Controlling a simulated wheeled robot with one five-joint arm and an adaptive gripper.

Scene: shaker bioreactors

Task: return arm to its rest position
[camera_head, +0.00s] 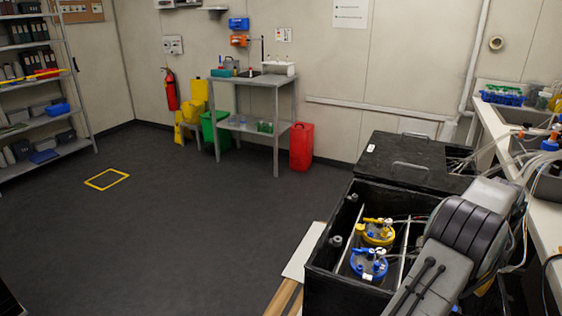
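My arm shows at the lower right as grey and black links, reaching up from the bottom edge over the right side of an open black shaker box (325,265). My gripper cannot be made out; the arm's end is not shown in this view. Inside the box stand a bioreactor with a yellow lid (377,236) and one with a blue lid (368,266), both with tubes attached. The arm hides the right part of the box. Whether the arm touches the box cannot be told.
A closed black box (410,160) with handles stands behind the open one. A white bench (490,125) with cables runs along the right. Dark floor (180,220) is open at the left. A steel table (255,80), red bin (301,146) and shelf rack (45,90) stand farther back.

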